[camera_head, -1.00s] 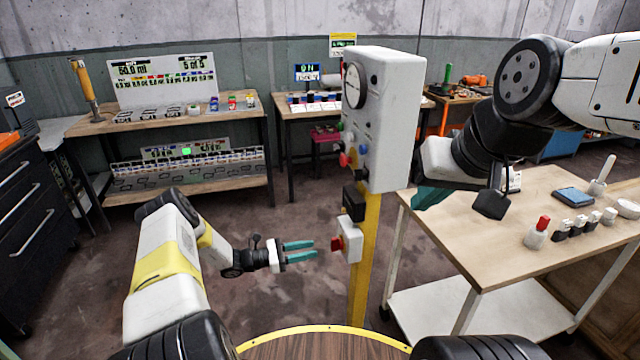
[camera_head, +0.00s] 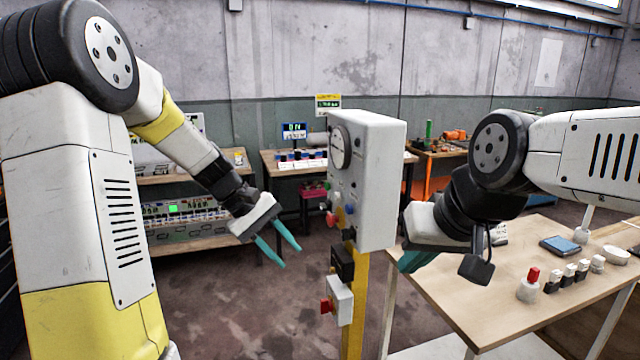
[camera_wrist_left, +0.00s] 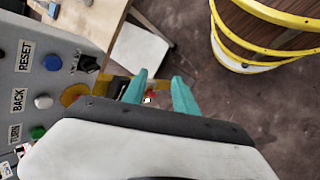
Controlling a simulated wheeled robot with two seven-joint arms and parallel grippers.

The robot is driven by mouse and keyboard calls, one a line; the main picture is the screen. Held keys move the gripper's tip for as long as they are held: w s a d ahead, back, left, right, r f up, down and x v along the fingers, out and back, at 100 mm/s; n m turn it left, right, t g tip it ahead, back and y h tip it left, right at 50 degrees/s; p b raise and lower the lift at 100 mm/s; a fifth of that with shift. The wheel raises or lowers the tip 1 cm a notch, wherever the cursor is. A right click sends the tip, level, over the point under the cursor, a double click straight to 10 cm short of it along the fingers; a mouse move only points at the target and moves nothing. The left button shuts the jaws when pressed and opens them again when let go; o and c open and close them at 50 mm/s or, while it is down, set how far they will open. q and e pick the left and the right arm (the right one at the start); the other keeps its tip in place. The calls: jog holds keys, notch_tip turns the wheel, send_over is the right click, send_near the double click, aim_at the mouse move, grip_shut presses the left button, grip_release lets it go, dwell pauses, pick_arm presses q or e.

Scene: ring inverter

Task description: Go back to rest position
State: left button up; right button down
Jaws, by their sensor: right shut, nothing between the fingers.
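My left gripper (camera_head: 278,250) is in the air left of the grey control box, its teal fingers apart with nothing between them. In the left wrist view its fingers (camera_wrist_left: 158,90) point toward the floor. My right gripper (camera_head: 414,262) is in the air right of the control box, above the wooden table's left edge; its teal fingertips are partly hidden behind its housing. The control box (camera_head: 378,180) stands on a yellow post (camera_head: 354,310) between my two arms. Its labelled buttons show close up in the left wrist view (camera_wrist_left: 45,62).
The wooden table (camera_head: 452,290) at the right bears a red-capped bottle (camera_head: 529,286), a blue pad (camera_head: 560,246) and small blocks. Benches stand along the back wall. Floor between is free.

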pick_arm(q)
jog(key=s+a+r+m+t+y, duration=0.2)
jog(key=s+r, duration=0.3)
jog(key=s, duration=0.4)
jog(key=s+a+r+m+t+y, duration=0.3)
jog(key=s+a+r+m+t, duration=0.1)
jog(key=s, duration=0.5)
jog(key=shift+s+r+m, duration=0.25)
jog(key=shift+r+m, duration=0.05)
jog(key=shift+r, duration=0.25)
